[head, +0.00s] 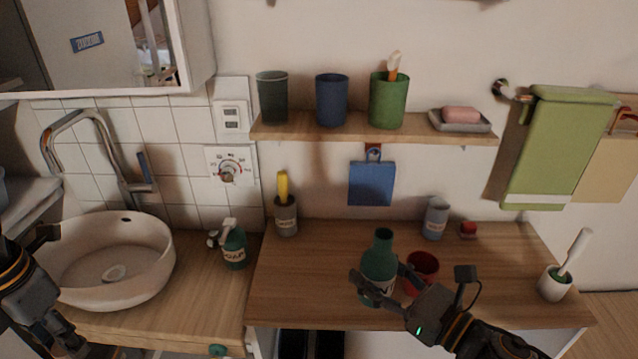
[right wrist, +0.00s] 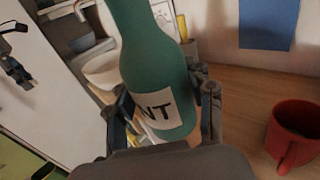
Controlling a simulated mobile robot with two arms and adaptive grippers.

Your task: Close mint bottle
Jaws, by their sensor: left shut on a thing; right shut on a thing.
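The mint bottle (head: 382,260) is teal with a white label, and its narrow neck points up. I see no cap on its top in the head view. My right gripper (head: 381,277) is shut around its lower body; the right wrist view shows the bottle (right wrist: 150,60) between the fingers (right wrist: 165,105). I cannot tell whether its base touches the counter. A small red cap-like piece (head: 468,229) lies at the back of the counter. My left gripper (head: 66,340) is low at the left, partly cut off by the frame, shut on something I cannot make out.
A red mug (head: 422,264) stands close to the right gripper on the wooden counter (head: 310,285). A grey-blue cup (head: 435,218), brush holder (head: 286,218), soap bottle (head: 234,250) and toilet brush (head: 557,283) stand around it. The sink (head: 110,250) is left, a shelf (head: 340,128) above.

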